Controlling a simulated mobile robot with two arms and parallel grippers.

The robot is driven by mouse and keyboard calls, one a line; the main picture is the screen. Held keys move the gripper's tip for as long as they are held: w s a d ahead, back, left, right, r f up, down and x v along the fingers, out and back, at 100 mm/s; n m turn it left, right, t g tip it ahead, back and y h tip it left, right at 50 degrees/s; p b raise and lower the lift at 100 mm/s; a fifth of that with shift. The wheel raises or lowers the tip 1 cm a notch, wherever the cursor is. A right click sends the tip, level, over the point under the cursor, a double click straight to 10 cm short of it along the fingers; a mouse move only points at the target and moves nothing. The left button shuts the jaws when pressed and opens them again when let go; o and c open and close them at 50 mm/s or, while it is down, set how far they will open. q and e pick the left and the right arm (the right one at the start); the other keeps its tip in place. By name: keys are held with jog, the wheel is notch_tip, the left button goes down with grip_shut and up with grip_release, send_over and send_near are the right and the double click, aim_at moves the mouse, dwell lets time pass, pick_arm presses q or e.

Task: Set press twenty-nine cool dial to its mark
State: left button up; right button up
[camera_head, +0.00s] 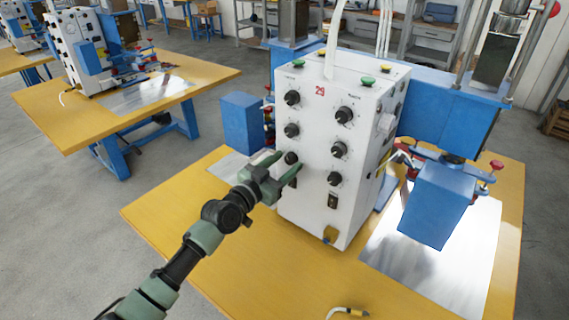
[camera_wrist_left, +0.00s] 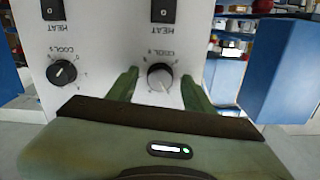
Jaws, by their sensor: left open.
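The white press control box (camera_head: 312,215) carries a red 29 and two columns of black dials. The lowest dial of the left column (camera_head: 291,157) sits between the fingers of my left gripper (camera_head: 286,163). In the left wrist view this dial (camera_wrist_left: 160,76), with a COOL label, lies between the open green fingers (camera_wrist_left: 160,82), with a gap visible on each side. Its pointer and mark are too small to read surely. A second cool dial (camera_wrist_left: 62,72) is at the left there, the lowest of the right column in the head view (camera_head: 335,178). My right gripper is out of view.
Heat switches show in the wrist view (camera_wrist_left: 163,10). A blue box (camera_head: 242,122) stands left of the control box, and a blue press head (camera_head: 436,205) hangs at its right. The yellow table (camera_head: 240,260) is mostly clear in front. Another press bench (camera_head: 130,85) stands behind left.

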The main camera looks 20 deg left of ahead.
pick_arm(q)
grip_shut()
jog(key=shift+n, duration=0.3)
jog(key=n, duration=1)
jog(key=shift+n, duration=0.4)
jog(key=n+p, duration=0.1)
jog(key=n, duration=0.4)
jog(key=n+p, duration=0.1)
jog(key=n, duration=0.4)
jog(key=shift+f, duration=0.1)
